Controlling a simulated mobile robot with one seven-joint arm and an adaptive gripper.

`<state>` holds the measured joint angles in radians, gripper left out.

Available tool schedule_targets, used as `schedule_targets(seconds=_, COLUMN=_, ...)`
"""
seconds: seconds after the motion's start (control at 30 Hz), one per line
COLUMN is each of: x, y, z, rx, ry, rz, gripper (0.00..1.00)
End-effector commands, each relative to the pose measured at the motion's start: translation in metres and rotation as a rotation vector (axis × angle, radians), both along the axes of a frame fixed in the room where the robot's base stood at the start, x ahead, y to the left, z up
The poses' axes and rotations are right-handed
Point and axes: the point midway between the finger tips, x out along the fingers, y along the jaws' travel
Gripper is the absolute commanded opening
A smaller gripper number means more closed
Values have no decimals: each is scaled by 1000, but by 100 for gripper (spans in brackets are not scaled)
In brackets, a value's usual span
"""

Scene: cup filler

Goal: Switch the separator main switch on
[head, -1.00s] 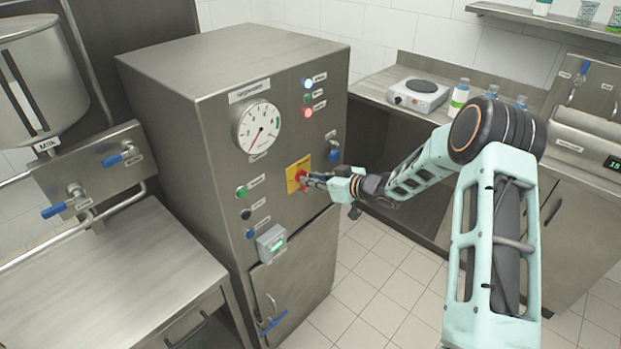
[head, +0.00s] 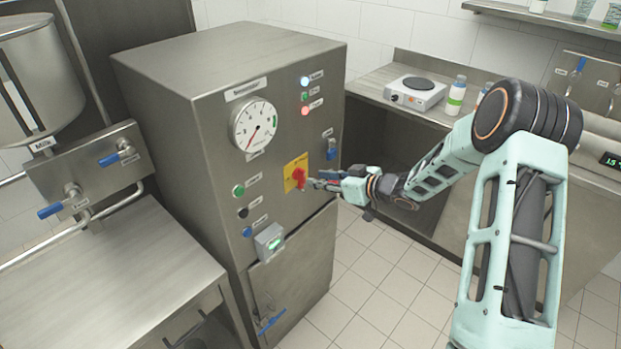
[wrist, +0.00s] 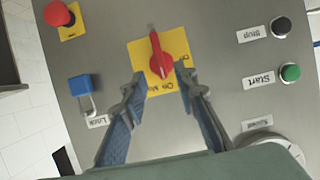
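The separator (head: 215,120) is a tall steel cabinet at the centre of the head view. Its main switch is a red rotary knob (head: 299,178) on a yellow plate (head: 289,186). In the wrist view the red knob (wrist: 156,50) has its handle nearly along the picture's vertical, and the plate's lettering reads upside down. My gripper (head: 314,184) is just right of the knob in the head view. In the wrist view my gripper (wrist: 160,74) is open, with one finger on each side below the knob. Nothing is between the fingers; they look apart from the knob.
Near the switch, the wrist view shows a red mushroom button (wrist: 58,13), a blue lock (wrist: 82,86), a black Stop button (wrist: 281,27) and a green Start button (wrist: 289,73). White and red lamps glow above the switch. A counter with a hotplate (head: 415,92) stands at right.

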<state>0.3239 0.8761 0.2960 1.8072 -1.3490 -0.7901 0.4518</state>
Motion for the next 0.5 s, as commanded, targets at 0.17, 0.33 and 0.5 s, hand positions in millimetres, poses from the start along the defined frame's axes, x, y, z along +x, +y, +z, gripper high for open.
schedule_targets(seconds=0.17, x=-21, y=-27, z=14, rx=-1, ry=0, rz=-1, gripper=27)
schedule_targets(seconds=0.33, x=-33, y=-43, z=22, rx=0, ry=1, rz=0, gripper=27)
schedule_targets(seconds=0.5, x=-37, y=-47, z=25, rx=1, ry=1, rz=-1, gripper=27)
